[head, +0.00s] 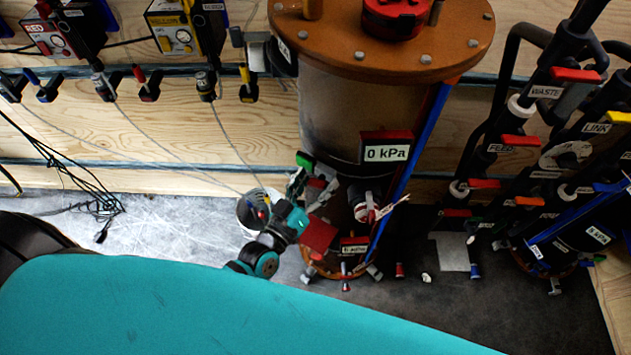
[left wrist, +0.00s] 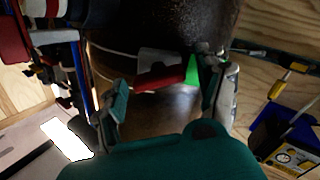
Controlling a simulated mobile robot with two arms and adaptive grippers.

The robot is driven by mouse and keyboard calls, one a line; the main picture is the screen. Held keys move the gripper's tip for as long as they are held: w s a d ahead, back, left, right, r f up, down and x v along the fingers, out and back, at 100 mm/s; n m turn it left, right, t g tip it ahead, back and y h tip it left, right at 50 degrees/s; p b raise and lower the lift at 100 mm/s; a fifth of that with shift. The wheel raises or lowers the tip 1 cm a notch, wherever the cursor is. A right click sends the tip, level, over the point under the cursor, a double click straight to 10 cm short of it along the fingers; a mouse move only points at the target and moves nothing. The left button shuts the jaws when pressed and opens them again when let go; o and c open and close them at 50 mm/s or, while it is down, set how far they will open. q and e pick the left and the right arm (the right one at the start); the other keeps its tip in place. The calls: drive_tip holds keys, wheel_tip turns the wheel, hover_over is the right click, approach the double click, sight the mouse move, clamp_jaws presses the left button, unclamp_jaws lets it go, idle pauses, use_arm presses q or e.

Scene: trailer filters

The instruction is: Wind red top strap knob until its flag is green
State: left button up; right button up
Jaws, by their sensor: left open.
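The brown tank (head: 335,110) stands upright in the head view, with a red 0 kPa display on its front. My left gripper (head: 316,187) is at the tank's lower left side. In the left wrist view the left gripper (left wrist: 167,78) is open, its fingers apart against the dark tank. Between them is a red part with a grey piece above it (left wrist: 158,78), which looks like the strap knob. A bright green flag-like piece (left wrist: 192,70) sits beside it, near the right finger. A green piece (head: 305,160) also shows above the gripper in the head view. Contact is unclear.
An orange bolted lid (head: 330,40) tops the tank. A blue bar (head: 415,150) runs down its right side. Pipes with red-handled valves (head: 519,141) stand right. A bucket (head: 250,210) is beside my arm. Black cables (head: 95,200) lie left. The floor between cables and bucket is clear.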

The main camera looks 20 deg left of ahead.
use_arm(q)
drive_tip(key=v, duration=1.2)
drive_tip(key=s+a+f+m+g+y, duration=0.1)
drive_tip(key=s+a+f+g, duration=0.15)
drive_tip(key=f, duration=0.75)
drive_tip(key=s+a+f+m+g+y, duration=0.1)
drive_tip(key=s+f+g, duration=0.2)
drive_tip(key=f, duration=0.6)
drive_tip(key=s+a+f+m+g, duration=0.1)
drive_tip(key=s+f+g, duration=0.15)
drive_tip(key=f, duration=0.75)
drive_tip(key=s+a+f+g+y, duration=0.1)
drive_tip(key=s+f+g, duration=0.3)
drive_tip(key=s+f, duration=0.2)
drive_tip(key=s+a+f+m+g+y, duration=0.1)
drive_tip(key=s+f+g, duration=0.3)
drive_tip(key=s, duration=0.7)
wheel_tip(320, 180, down, 3)
drive_tip(key=shift+s+a+r+m, duration=0.15)
drive_tip(key=shift+s+a+m, duration=0.1)
drive_tip(key=shift+s+m, duration=0.05)
